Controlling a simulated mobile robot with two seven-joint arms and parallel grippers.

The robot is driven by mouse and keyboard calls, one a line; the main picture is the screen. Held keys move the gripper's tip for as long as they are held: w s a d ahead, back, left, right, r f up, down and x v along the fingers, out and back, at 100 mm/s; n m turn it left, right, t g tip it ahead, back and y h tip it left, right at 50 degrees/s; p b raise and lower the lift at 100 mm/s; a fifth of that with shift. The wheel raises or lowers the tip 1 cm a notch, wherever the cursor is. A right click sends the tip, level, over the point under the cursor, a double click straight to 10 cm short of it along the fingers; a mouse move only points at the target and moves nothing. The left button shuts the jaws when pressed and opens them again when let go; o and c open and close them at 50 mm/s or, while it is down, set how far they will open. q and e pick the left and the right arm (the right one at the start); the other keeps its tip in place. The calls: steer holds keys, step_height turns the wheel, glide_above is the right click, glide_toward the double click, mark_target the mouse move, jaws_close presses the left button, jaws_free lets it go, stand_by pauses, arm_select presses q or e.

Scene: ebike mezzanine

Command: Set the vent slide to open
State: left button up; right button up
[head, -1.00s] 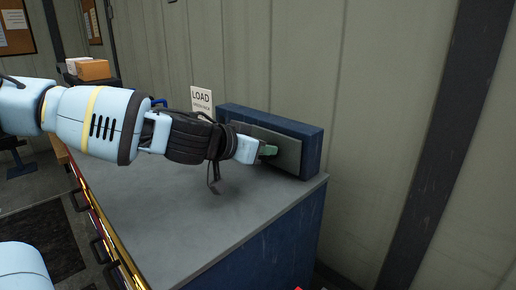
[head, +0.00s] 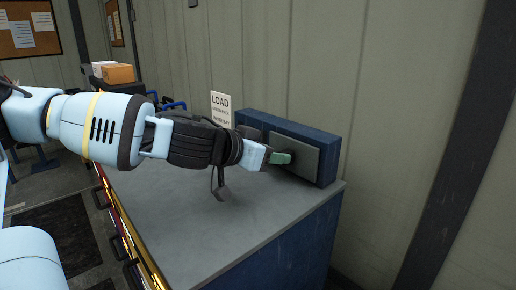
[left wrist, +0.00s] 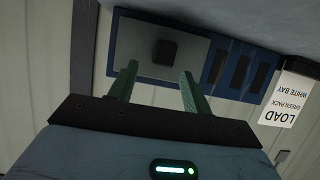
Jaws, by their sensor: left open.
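The vent is a dark blue panel (head: 330,165) standing on the bench top against the wall. Its slide is a grey plate (head: 309,150), at the right part of the panel in the head view. In the left wrist view the plate (left wrist: 190,45) carries a dark knob (left wrist: 164,51), and several dark slots (left wrist: 238,71) lie uncovered beside it. My left gripper (head: 283,158) is in front of the plate. In the left wrist view its green fingers (left wrist: 159,70) are apart, with the knob beyond the gap between them and nothing held. My right gripper is not visible.
The grey bench top (head: 200,215) is clear below my left arm. A white LOAD sign (head: 221,108) stands left of the panel. Orange and white boxes (head: 118,73) are farther back. The corrugated wall (head: 400,120) stands close behind the panel.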

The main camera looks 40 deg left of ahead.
arm_select(q)
steer(key=p+v, duration=0.1)
steer(key=v, duration=0.3)
steer(key=shift+s+r+p, duration=0.1)
steer(key=shift+p, duration=0.25)
steer(key=shift+d, duration=0.1)
stand_by(0.3)
